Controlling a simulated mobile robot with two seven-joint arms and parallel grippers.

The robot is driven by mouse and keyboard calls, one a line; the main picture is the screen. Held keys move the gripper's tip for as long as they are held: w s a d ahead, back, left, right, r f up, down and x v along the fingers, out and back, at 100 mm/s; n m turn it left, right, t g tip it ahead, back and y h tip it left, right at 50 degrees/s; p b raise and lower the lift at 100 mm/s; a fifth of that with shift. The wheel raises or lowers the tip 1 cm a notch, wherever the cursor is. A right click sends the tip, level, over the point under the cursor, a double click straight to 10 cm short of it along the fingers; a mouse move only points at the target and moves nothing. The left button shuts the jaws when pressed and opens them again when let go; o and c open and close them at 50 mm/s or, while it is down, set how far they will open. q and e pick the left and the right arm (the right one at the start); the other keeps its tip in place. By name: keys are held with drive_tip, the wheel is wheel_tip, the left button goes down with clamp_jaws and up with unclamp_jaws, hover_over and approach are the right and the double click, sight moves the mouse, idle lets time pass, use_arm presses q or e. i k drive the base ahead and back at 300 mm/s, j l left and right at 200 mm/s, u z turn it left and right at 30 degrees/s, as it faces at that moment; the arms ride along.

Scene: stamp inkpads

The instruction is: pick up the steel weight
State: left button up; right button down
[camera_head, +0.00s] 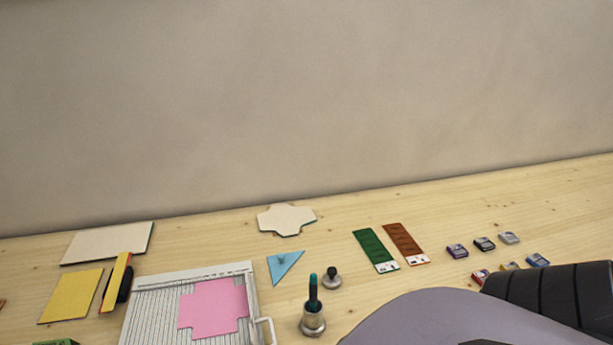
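The steel weight (332,280) appears to be the small round metal piece with a black knob. It stands upright on the wooden table, right of centre near the bottom of the head view. Nothing touches it. A metal cup (313,322) holding a dark teal-handled tool stands just in front and to the left of it. Neither of my grippers shows in this view. A grey and black part, apparently of my own arm, fills the bottom right corner and hides the table there.
A ridged white board (150,309) with a pink cut-out (213,308) lies left of the cup. A blue triangle (284,268), green strip (376,251) and brown strip (406,243) lie nearby. Several small inkpads (484,243) sit at right. A wall rises behind.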

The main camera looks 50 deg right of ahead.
sight(331, 280)
drive_tip(key=z, duration=1.75)
drive_tip(key=l+u, duration=0.15)
drive_tip(key=l, duration=0.4)
drive_tip(key=k+l+u, duration=0.1)
drive_tip(key=l, duration=0.4)
drive_tip(key=l+u, duration=0.15)
drive_tip(key=l, duration=0.4)
drive_tip(key=k, duration=0.05)
